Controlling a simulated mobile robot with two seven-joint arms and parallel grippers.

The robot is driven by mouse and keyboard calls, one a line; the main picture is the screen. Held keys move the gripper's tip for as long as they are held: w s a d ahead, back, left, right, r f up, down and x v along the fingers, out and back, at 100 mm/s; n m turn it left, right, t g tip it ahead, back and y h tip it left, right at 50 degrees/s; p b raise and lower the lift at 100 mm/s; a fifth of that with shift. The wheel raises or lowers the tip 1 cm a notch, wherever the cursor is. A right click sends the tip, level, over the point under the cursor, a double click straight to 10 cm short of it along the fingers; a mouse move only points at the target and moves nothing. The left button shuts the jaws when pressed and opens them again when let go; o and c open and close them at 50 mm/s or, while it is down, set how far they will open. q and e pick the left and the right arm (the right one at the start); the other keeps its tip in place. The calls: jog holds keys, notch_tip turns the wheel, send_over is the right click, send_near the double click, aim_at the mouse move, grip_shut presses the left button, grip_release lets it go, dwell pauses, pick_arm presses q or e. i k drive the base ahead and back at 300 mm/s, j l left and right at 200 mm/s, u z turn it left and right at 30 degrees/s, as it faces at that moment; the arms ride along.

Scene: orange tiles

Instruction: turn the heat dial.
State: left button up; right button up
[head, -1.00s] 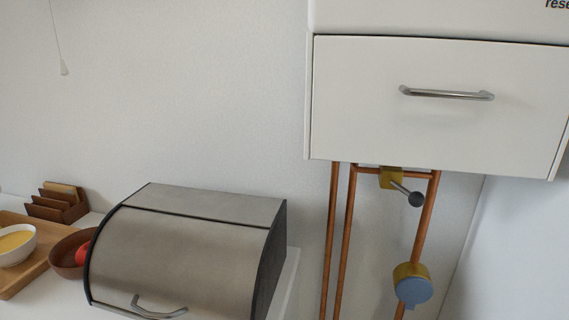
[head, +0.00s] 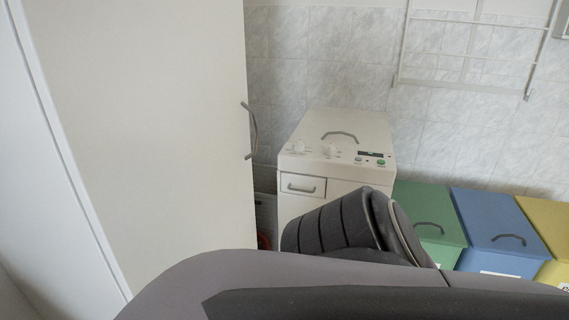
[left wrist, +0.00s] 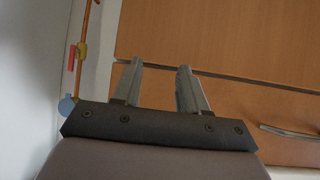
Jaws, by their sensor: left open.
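A white top-loading washing machine (head: 335,118) stands against the tiled wall in the head view. Its sloped panel carries two pale knobs, a left knob (head: 299,146) and a right knob (head: 331,150); their labels are too small to read, so I cannot tell which is the heat dial. My left gripper (left wrist: 159,67) shows only in the left wrist view, open with nothing between its fingers, away from the machine. It faces a brown panelled front (left wrist: 225,45). My right gripper is out of view. My own grey arm covers the lower part of the head view.
A tall pale cabinet (head: 150,110) with a handle stands left of the machine. Green (head: 425,205), blue (head: 488,222) and yellow (head: 548,222) bins stand to its right. A white rack (head: 470,45) hangs above. Copper pipe (left wrist: 88,25) with valves shows in the wrist view.

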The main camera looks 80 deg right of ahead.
aim_at(330, 151)
jog(key=l+z, duration=0.15)
jog(key=z, duration=1.45)
jog(key=j+z, duration=0.1)
jog(key=z, duration=0.85)
jog(key=k+z, duration=0.1)
jog(key=z, duration=0.4)
jog(key=i+l, duration=0.3)
jog(key=l, duration=0.1)
